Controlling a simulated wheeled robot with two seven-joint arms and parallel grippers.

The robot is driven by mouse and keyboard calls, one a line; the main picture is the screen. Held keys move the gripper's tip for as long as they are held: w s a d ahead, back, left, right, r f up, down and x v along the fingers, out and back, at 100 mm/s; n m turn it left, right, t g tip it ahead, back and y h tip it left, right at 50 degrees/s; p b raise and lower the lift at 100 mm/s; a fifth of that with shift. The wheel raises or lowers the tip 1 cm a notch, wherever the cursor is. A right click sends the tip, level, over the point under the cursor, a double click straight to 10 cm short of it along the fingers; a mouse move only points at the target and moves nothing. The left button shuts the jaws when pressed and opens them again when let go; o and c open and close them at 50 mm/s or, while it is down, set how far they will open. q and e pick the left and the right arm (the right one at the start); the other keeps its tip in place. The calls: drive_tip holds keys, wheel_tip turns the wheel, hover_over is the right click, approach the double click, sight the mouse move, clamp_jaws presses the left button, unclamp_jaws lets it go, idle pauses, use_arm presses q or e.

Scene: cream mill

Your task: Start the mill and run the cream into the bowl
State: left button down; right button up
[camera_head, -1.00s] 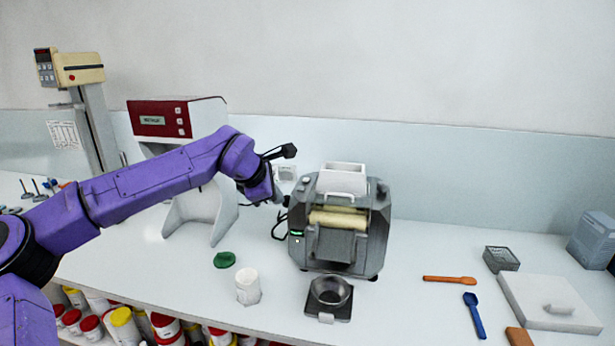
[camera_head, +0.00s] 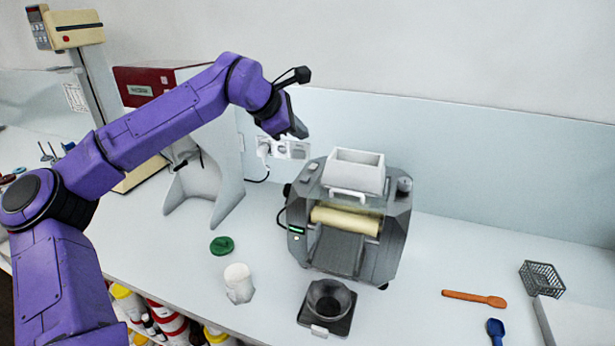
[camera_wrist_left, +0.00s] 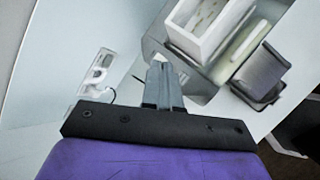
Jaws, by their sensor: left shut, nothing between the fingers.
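The mill (camera_head: 378,248) is a dark grey machine with a white hopper (camera_head: 353,172) on top and a cream-coloured roller (camera_head: 346,221) in front. A small green light shows on its left front. The bowl (camera_head: 328,298) is dark and round and stands on a small black scale (camera_head: 327,318) in front of the mill. My left gripper (camera_head: 301,133) is shut and empty, in the air to the upper left of the mill. In the left wrist view its fingers (camera_wrist_left: 162,88) are together, with the mill's hopper (camera_wrist_left: 212,25) beyond to the right. My right gripper is not in view.
A white jar (camera_head: 238,278) and a green lid (camera_head: 222,245) stand left of the mill. An orange spatula (camera_head: 474,298), a blue spatula (camera_head: 495,330) and a dark basket (camera_head: 541,279) lie at the right. Wall sockets (camera_head: 284,149) are behind. A red and white machine (camera_head: 215,175) stands left.

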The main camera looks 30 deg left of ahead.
use_arm(q)
drive_tip(key=b, duration=0.4)
hover_over(303, 179)
drive_tip(key=w, duration=0.1)
wheel_tip(303, 179, down, 6)
drive_tip(key=shift+d+r, duration=0.1)
drive_tip(key=shift+r, duration=0.1)
drive_tip(key=f+b, duration=0.1)
drive_tip(key=s+f+b, duration=0.1)
drive_tip(key=f+b, duration=0.1)
drive_tip(key=shift+s+f, duration=0.25)
drive_tip(key=shift+w+f, duration=0.3)
drive_tip(key=shift+w, duration=0.05)
drive_tip(key=shift+s+r, duration=0.2)
drive_tip(key=shift+s, duration=0.05)
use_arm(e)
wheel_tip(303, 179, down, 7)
use_arm(q)
drive_tip(key=shift+w+f, duration=0.1)
drive_tip(key=shift+w, duration=0.05)
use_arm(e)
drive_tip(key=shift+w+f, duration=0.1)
use_arm(q)
drive_tip(key=shift+f, duration=0.1)
